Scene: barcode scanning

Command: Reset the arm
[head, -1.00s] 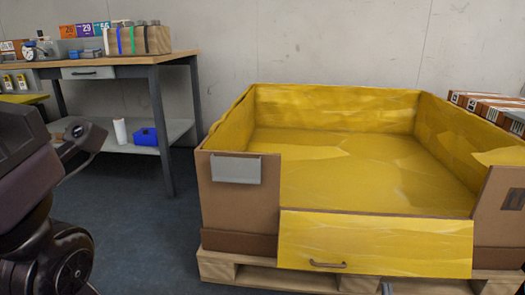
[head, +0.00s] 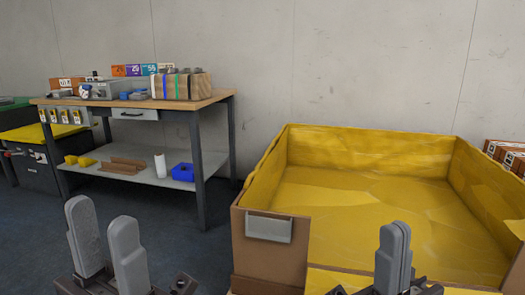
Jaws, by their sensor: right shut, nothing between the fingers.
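My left gripper (head: 104,236) stands upright at the lower left of the head view. Its two grey fingers are apart with nothing between them, so it is open and empty. My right gripper (head: 396,250) stands upright at the lower right. Its fingers are together with nothing between them. It appears in front of the large yellow-lined box (head: 240,228), and I cannot tell its distance from the box. Both arms behind the grippers are mostly out of view.
The large box is open-topped and looks empty. A workbench (head: 217,97) stands at the back left, with boxes on top and a blue bin (head: 182,172) on its lower shelf. Orange-and-white boxes (head: 510,155) are at the right edge. Dark floor lies between bench and box.

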